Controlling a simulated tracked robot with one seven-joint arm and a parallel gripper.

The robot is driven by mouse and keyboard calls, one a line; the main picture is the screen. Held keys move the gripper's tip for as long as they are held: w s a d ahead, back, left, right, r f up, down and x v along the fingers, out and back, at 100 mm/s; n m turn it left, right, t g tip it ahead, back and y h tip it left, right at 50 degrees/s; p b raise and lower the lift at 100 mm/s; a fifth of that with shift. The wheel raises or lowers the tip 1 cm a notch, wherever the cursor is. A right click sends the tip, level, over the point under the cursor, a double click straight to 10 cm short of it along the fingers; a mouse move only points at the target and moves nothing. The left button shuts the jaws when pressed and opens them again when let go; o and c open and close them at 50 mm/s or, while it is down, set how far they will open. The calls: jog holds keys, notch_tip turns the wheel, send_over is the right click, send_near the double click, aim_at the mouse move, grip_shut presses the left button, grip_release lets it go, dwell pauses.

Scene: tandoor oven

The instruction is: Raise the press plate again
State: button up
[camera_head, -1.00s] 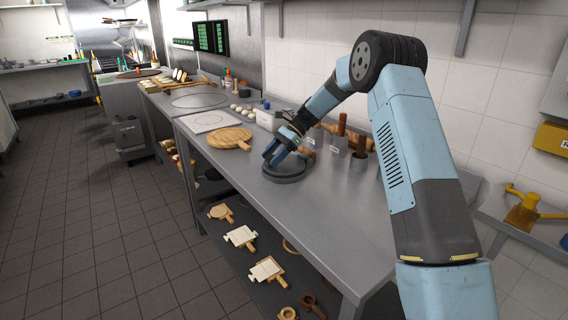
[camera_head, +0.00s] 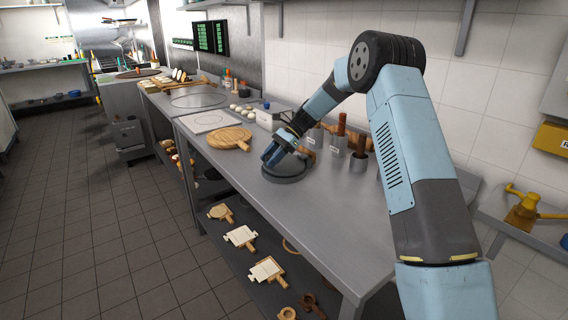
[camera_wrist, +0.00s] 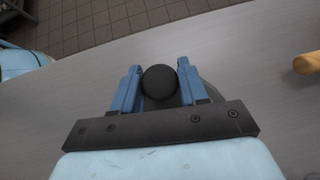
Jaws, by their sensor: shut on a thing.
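A dark grey round press (camera_head: 287,173) stands on the steel counter, right of the wooden board. My gripper (camera_head: 271,158) is above it, reaching down from my arm. In the wrist view my gripper (camera_wrist: 160,80) has its two blue fingers on either side of a round black knob (camera_wrist: 160,81) and is shut on it. Part of a dark round plate (camera_wrist: 207,91) shows under and beside the fingers. The gripper and knob hide much of the press, so I cannot tell how high its plate stands.
A round wooden board (camera_head: 230,138) and a white square sheet (camera_head: 204,121) lie left of the press on the steel counter (camera_head: 325,220). Metal holders with wooden-handled tools (camera_head: 359,158) stand behind it near the wall. The front counter is clear.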

aim_at(279, 164)
jog(key=shift+w+d+r, duration=0.1)
jog(key=shift+d+r, duration=0.05)
jog(key=shift+r, duration=0.45)
jog(key=shift+w+d+r, duration=0.1)
jog(key=shift+d+r, duration=0.05)
jog(key=shift+r, duration=0.45)
jog(key=shift+c, duration=0.2)
jog(key=shift+w+d+r, duration=0.1)
jog(key=shift+d+r, duration=0.1)
jog(key=shift+r, duration=0.35)
jog(key=shift+w+d+r, duration=0.1)
jog(key=shift+d+r, duration=0.1)
jog(key=shift+r, duration=0.3)
jog(key=shift+d+r, duration=0.1)
jog(key=shift+w+d+r, duration=0.2)
jog(key=shift+d+r, duration=0.1)
jog(key=shift+r, duration=0.15)
jog(key=shift+w+d+r, duration=0.15)
jog(key=shift+d+r, duration=0.1)
jog(key=shift+r, duration=0.2)
